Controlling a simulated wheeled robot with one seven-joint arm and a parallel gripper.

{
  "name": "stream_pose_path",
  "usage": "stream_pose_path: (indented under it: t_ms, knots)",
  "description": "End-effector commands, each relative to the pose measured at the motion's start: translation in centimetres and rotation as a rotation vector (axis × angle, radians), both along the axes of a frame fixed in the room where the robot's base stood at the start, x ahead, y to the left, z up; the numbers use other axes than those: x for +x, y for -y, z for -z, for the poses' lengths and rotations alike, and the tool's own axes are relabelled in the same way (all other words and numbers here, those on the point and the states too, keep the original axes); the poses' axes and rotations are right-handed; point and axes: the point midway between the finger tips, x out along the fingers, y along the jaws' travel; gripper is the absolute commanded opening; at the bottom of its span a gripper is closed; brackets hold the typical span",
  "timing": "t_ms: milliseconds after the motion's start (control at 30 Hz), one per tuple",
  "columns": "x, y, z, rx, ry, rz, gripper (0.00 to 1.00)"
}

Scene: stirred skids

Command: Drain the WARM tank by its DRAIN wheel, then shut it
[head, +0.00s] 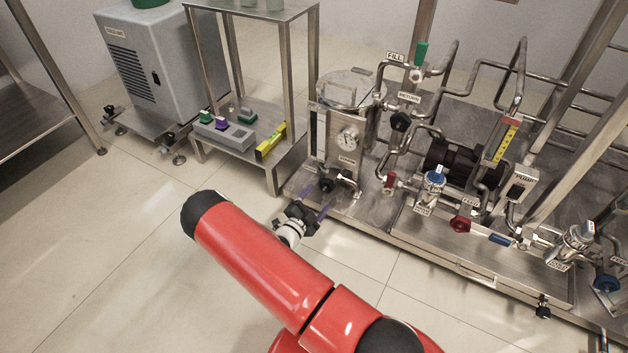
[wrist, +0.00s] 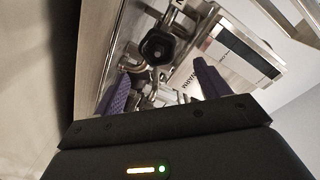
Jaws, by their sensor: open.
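A small label (wrist: 187,88) reading WARM shows in the wrist view. A black handwheel (head: 327,184) sits low on the tank's front; it also shows in the wrist view (wrist: 157,47), beyond the fingertips. I cannot read a DRAIN label on it. My gripper (head: 316,203) is open, its purple fingers apart and pointing at the wheel. The wheel appears clear of the fingers, with nothing held.
Steel pipes, a red wheel (head: 461,224) and blue-topped valves (head: 434,177) crowd the skid to the right. A steel rack (head: 280,155) with small items stands left of the tank, beside a grey cabinet (head: 150,60). The floor in front is clear.

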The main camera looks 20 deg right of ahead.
Motion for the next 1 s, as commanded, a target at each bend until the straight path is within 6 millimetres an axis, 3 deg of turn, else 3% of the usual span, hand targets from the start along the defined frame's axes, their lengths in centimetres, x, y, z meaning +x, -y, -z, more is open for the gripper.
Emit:
stream_pose_path:
  t_ms: [167,600,1000]
  knots:
    - [0.5,0.3,1.1,-0.044,-0.051,-0.037,0.75]
    - [4.3,5.3,1.1,-0.040,-0.048,-0.034,0.75]
    - [4.9,6.0,0.9,-0.040,-0.049,-0.035,0.75]
